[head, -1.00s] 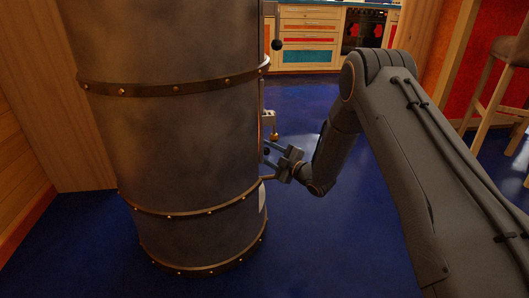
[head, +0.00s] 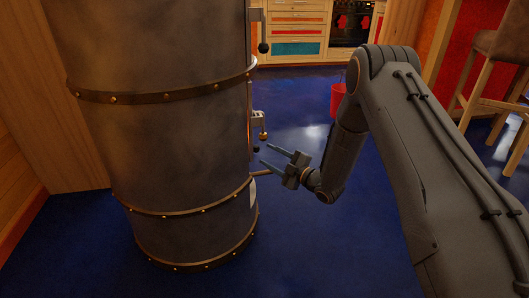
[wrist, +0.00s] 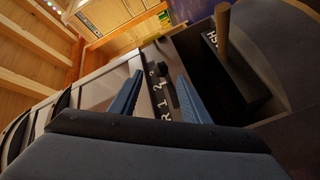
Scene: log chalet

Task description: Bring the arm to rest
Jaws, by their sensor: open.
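My gripper (head: 281,159) is open and empty in the head view, to the right of a large grey metal stove cylinder (head: 170,150) with riveted bands. A gap shows between its fingertips and the stove's side fittings. My arm reaches in from the lower right and bends down to the gripper. In the wrist view the two blue fingers (wrist: 155,95) stand apart with nothing between them. Beyond them is a dark plate with white lettering (wrist: 160,85).
A black knob (head: 264,48) and a latch with a brass ball (head: 263,136) stick out from the stove's right side. A red bucket (head: 337,99) stands on the blue floor behind my arm. A wooden stool (head: 496,75) is at right. Blue floor (head: 310,235) is clear below the gripper.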

